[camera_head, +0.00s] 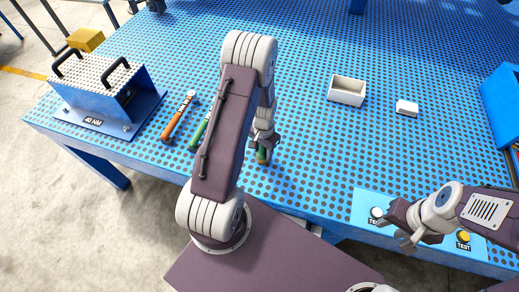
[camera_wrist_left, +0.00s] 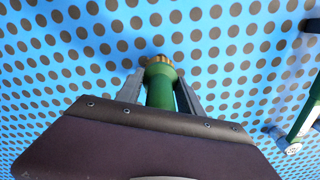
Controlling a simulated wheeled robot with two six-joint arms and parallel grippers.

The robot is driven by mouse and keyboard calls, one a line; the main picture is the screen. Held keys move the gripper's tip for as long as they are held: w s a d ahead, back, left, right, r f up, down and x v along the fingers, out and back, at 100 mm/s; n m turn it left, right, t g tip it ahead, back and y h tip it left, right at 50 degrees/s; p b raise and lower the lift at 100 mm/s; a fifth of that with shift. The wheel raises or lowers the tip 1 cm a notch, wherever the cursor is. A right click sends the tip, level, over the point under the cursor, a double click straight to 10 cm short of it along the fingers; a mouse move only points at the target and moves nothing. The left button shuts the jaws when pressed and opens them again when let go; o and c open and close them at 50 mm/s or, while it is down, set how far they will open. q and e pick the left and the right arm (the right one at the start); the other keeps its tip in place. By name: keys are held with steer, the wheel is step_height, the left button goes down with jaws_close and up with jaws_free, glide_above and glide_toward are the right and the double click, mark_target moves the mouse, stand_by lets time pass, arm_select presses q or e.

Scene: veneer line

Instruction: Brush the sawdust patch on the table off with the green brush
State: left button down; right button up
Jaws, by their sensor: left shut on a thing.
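My left gripper (camera_head: 262,145) points down at the perforated blue table (camera_head: 300,60) and is shut on the green brush (camera_head: 262,156). In the left wrist view the green brush (camera_wrist_left: 161,88) stands between the two fingers (camera_wrist_left: 160,95), with a brass-coloured end. The brush's lower end is partly hidden, and I cannot tell whether it touches the table. I cannot make out a sawdust patch; my left arm covers part of the table. My right gripper (camera_head: 399,228) is open and empty over the front right edge, near the light blue button panel (camera_head: 365,203).
An orange-handled tool (camera_head: 178,117) and a green-handled tool (camera_head: 199,131) lie left of my arm. A blue fixture with black handles (camera_head: 105,90) stands at the left. A white open box (camera_head: 347,91) and a small white block (camera_head: 407,108) sit at the right.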

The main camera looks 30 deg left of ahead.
arm_select(q)
steer(key=shift+w+d, duration=0.2)
steer(key=shift+d, duration=0.45)
steer(key=shift+w+d, duration=0.15)
steer(key=shift+d, duration=0.5)
steer(key=shift+a, duration=0.15)
steer(key=shift+s+a, duration=0.3)
steer(key=shift+a, duration=0.65)
steer(key=shift+s+a, duration=0.25)
steer(key=shift+a, duration=0.7)
steer(key=shift+r+p, duration=0.2)
steer(key=shift+p, duration=0.1)
step_height(320, 180, up, 6)
steer(key=p, duration=0.5)
steer(key=shift+f, duration=0.1)
